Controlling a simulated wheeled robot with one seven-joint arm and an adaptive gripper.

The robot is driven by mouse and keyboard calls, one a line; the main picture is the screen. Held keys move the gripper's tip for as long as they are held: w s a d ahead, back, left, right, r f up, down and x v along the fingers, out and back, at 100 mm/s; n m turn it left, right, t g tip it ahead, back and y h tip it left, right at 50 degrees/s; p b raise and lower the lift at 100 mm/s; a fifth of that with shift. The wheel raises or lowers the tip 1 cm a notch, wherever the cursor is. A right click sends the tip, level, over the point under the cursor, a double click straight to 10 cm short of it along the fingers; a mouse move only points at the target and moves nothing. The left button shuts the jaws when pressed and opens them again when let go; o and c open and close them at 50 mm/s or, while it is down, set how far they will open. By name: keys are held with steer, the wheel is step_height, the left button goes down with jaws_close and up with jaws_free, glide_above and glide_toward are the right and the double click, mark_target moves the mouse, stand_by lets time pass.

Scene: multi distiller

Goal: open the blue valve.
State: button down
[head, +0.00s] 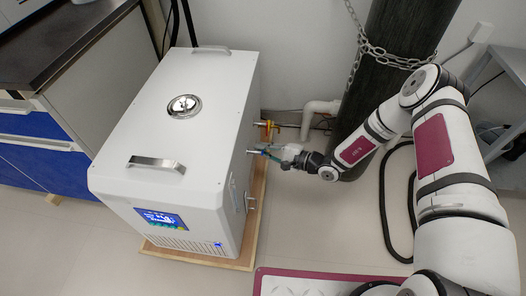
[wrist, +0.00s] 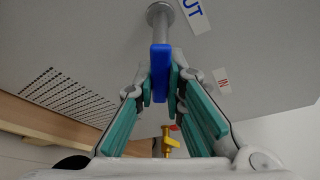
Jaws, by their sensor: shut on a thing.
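The blue valve handle (wrist: 160,72) sits on a metal pipe stub that comes out of the side of the white machine (head: 180,120). It points along between my fingers in the wrist view. My gripper (wrist: 161,88) has its teal finger pads on both sides of the blue handle and is shut on it. In the head view my gripper (head: 268,151) is at the machine's right side, and the handle is too small there to make out clearly. A label reading "OUT" in part (wrist: 194,14) is beside the pipe stub.
A yellow valve (wrist: 170,141) is farther along the same side, near an "IN" label (wrist: 223,80). The machine stands on a wooden base (head: 200,258). A dark column with a chain (head: 385,55) stands behind my arm.

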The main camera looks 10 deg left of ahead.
steer(key=n, duration=0.1)
steer(key=r+n+t+y, duration=0.1)
steer(key=n, duration=0.1)
steer(key=n+p, duration=0.1)
steer(key=n, duration=0.1)
steer(key=shift+w+d+r+t+y, duration=0.1)
steer(key=shift+w+r+t+y, duration=0.2)
steer(key=shift+y, duration=0.1)
steer(key=shift+n, duration=0.3)
steer(key=c, duration=1.6)
jaws_free()
steer(key=shift+c, duration=0.2)
steer(key=shift+s+d, duration=0.1)
steer(key=v, duration=1.1)
steer(key=shift+d, duration=0.35)
steer(key=shift+s, duration=0.15)
steer(key=shift+r, duration=0.1)
